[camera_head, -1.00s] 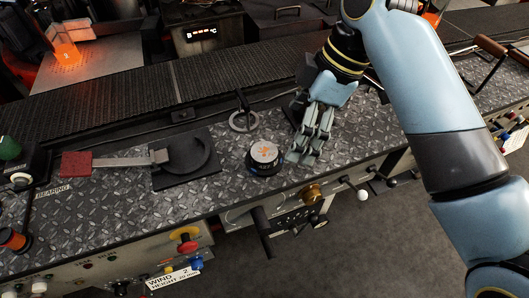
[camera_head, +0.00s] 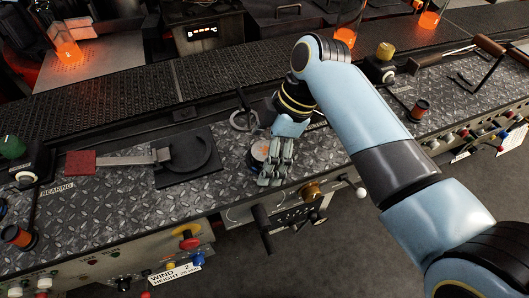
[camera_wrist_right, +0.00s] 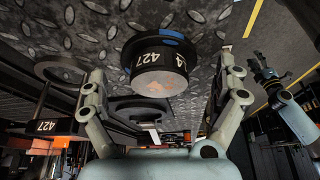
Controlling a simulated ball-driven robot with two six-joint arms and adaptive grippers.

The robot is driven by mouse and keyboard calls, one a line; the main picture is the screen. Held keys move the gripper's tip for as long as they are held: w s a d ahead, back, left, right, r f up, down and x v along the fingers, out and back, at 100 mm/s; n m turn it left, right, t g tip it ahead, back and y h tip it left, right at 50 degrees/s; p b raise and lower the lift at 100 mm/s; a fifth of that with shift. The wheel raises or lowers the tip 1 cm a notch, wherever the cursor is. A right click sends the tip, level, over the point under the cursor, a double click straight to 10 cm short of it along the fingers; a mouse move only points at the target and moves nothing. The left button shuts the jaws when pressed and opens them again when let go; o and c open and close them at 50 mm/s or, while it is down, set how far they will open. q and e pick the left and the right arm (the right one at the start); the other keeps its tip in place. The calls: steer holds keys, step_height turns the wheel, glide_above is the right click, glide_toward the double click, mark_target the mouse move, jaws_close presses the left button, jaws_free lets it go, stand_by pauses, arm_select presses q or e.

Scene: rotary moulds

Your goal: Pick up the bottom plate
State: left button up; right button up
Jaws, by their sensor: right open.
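A short round black piece with a grey top and an orange mark (camera_head: 260,151) stands on the diamond-plate bench top; I take it for the bottom plate. In the right wrist view the piece (camera_wrist_right: 160,80) shows a white 427 label on its side. My right gripper (camera_head: 272,180) is over it and hides part of it. In the wrist view my open right gripper (camera_wrist_right: 164,88) has one finger on each side of the piece, with gaps visible. A blue-and-black arm at the wrist view's right looks like my left one, its gripper (camera_wrist_right: 262,66) too small to read.
A black square plate with a round recess (camera_head: 205,173) and a red-ended handle (camera_head: 80,162) lies to the left. A grey ring (camera_head: 243,121) lies just behind the piece. Knobs and levers (camera_head: 295,215) line the bench's front edge. A ribbed conveyor (camera_head: 130,98) runs behind.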

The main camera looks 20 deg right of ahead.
mark_target(256, 151)
steer(key=shift+w, duration=0.1)
steer(key=c, duration=1.8)
steer(key=shift+c, duration=0.2)
steer(key=shift+r, duration=0.1)
steer(key=shift+r, duration=0.5)
step_height(256, 151, up, 3)
steer(key=shift+r, duration=0.1)
steer(key=s+d+r+b, duration=0.1)
steer(key=s+d+r, duration=0.5)
steer(key=s+d, duration=0.2)
steer(key=shift+d+r, duration=0.3)
steer(key=shift+r, duration=0.05)
